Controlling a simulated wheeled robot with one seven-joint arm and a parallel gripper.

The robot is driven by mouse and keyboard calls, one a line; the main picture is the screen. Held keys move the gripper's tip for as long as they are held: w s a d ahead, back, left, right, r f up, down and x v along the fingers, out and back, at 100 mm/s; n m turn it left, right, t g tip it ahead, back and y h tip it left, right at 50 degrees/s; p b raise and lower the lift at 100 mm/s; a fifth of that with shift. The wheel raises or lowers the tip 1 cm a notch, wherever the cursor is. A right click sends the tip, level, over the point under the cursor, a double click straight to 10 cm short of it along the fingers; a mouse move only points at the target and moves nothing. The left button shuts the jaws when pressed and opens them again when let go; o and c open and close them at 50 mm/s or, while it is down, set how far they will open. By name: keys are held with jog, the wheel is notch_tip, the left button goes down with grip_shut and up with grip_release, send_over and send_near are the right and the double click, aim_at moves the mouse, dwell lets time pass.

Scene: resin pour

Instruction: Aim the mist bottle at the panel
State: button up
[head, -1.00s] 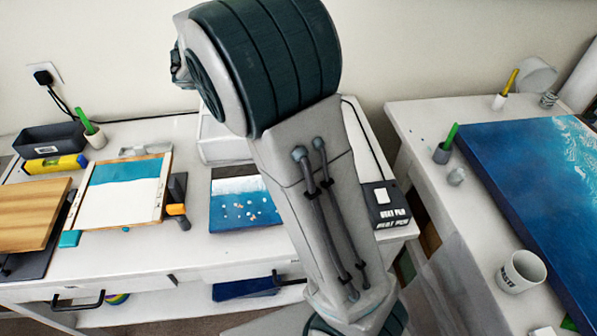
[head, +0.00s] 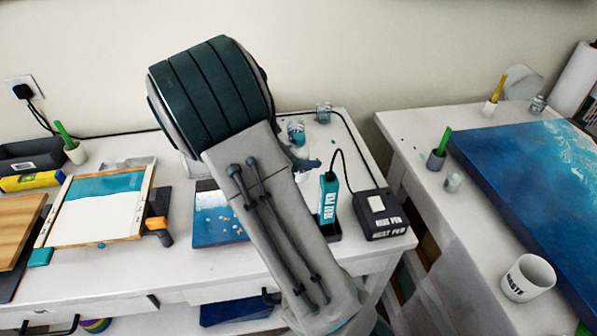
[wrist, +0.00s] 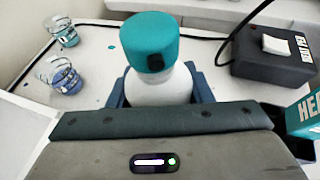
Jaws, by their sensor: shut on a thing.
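The mist bottle (wrist: 165,70), white with a teal cap and a small dark nozzle, is upright between the blue fingers of my gripper (wrist: 160,92) in the wrist view. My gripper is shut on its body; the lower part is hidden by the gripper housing. In the head view my gripper (head: 304,161) is mostly behind my arm, over the back of the left table. A small blue panel with a pale far end (head: 215,226) lies on this table, partly covered by my arm. A large blue panel with white wave marks (head: 500,185) lies on the right table.
A heat pen (head: 327,200) stands in a holder beside its dark box (head: 381,214), with a cable running behind. Two small cups, teal (wrist: 62,33) and blue (wrist: 60,76), stand near the bottle. A framed panel (head: 100,208) lies left; a mug (head: 528,278) stands right.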

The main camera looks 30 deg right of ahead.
jog(key=shift+f, duration=1.9)
jog(key=shift+f, duration=0.15)
jog(key=o, duration=1.1)
jog(key=shift+o, duration=0.2)
